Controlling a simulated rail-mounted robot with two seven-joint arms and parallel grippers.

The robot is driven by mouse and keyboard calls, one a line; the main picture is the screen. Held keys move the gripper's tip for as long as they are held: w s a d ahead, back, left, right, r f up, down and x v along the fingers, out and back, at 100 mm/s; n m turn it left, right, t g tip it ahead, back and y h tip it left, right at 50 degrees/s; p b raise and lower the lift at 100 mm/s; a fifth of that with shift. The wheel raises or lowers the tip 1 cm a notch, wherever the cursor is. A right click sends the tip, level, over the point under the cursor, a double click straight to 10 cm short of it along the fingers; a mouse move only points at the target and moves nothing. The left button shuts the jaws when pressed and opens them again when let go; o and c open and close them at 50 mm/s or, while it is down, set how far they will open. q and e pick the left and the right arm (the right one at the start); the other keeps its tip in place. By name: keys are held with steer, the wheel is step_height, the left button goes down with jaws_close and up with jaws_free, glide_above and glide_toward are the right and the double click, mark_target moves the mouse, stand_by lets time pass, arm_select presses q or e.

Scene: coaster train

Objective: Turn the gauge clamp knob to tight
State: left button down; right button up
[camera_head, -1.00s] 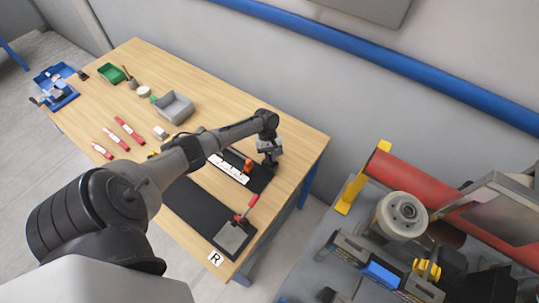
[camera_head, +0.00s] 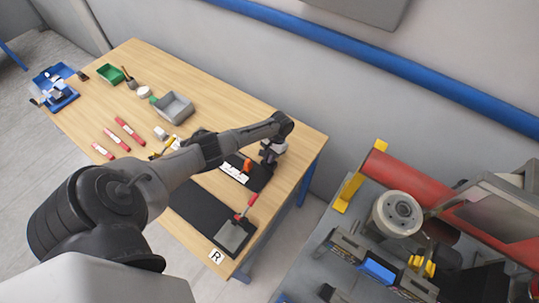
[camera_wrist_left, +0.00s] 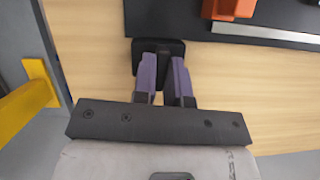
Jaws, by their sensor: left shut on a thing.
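My left gripper (camera_head: 268,157) is at the right end of a black gauge board (camera_head: 254,180) on the wooden table. In the left wrist view, its two purple-padded fingers (camera_wrist_left: 161,62) are shut on a dark part that sticks out from a black block (camera_wrist_left: 180,47) at the board's edge. I take this part to be the clamp knob; the fingers hide most of it, so its turn position cannot be read. An orange piece (camera_head: 248,165) sits on the board beside a white marked strip (camera_head: 233,173). My right gripper is not in view.
A black mat with a grey plate (camera_head: 232,237) and a red-handled tool (camera_head: 247,207) lies nearer the front. A grey bin (camera_head: 175,107), green tray (camera_head: 110,73) and red sticks (camera_head: 130,132) lie further left. A machine with a red cylinder (camera_head: 405,178) stands to the right.

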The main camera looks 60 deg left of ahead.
arm_select(q)
steer(key=m, duration=0.2)
steer(key=m+y+p, duration=0.1)
steer(key=shift+s+d+f+m, duration=0.1)
steer(key=shift+f+m, duration=0.05)
steer(key=shift+m, duration=0.25)
steer(key=m+y+p, duration=0.1)
steer(key=m, duration=0.2)
steer(key=shift+m+y+p, duration=0.3)
steer(key=shift+y, duration=0.1)
steer(key=m+y+p, duration=0.1)
steer(key=m, duration=0.1)
steer(key=shift+s+m, duration=0.1)
steer(key=shift+m, duration=0.3)
steer(key=shift+f+m+t+y+p, duration=0.1)
steer(key=shift+m+t+y+p, duration=0.25)
steer(key=shift+m, duration=0.45)
